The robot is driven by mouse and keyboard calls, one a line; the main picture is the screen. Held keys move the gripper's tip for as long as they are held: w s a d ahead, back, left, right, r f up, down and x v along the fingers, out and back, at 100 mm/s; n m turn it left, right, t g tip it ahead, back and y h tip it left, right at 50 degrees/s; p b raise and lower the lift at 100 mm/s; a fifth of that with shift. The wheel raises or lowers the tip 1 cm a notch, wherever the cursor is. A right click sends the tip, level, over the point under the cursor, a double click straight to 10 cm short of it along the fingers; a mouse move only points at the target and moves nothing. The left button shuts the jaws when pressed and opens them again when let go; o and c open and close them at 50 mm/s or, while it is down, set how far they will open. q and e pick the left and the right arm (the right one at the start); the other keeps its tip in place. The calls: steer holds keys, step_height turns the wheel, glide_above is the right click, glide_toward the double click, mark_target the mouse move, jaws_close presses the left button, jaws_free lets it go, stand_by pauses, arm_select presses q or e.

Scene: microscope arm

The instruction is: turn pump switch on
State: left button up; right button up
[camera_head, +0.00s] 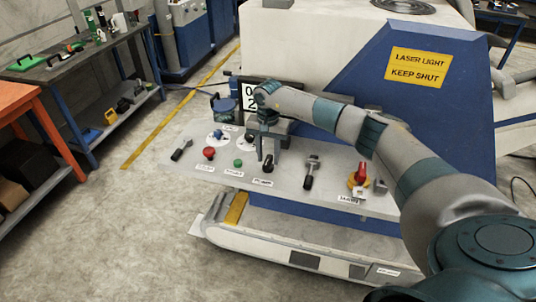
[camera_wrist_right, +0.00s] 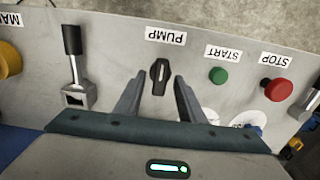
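The pump switch is a black rotary knob (camera_wrist_right: 160,76) on the light grey control panel, with a PUMP label (camera_wrist_right: 166,36) that reads upside down in the right wrist view. Its handle points roughly along the finger direction in that view, towards and away from the label. In the head view the knob (camera_head: 267,168) is right below my right gripper (camera_head: 268,156). My right gripper is open, and in the wrist view its two fingers (camera_wrist_right: 157,90) stand on either side of the knob with gaps. I cannot tell whether the tips touch the panel. My left gripper is not in view.
A green START button (camera_wrist_right: 218,75), a red STOP button (camera_wrist_right: 278,89) and a black-handled lever (camera_wrist_right: 72,45) flank the knob. A red and yellow main switch (camera_head: 359,177) is at the panel's right. A display box (camera_head: 250,97) stands behind the gripper.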

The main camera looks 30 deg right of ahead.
steer(key=shift+f, duration=0.7)
jaws_close()
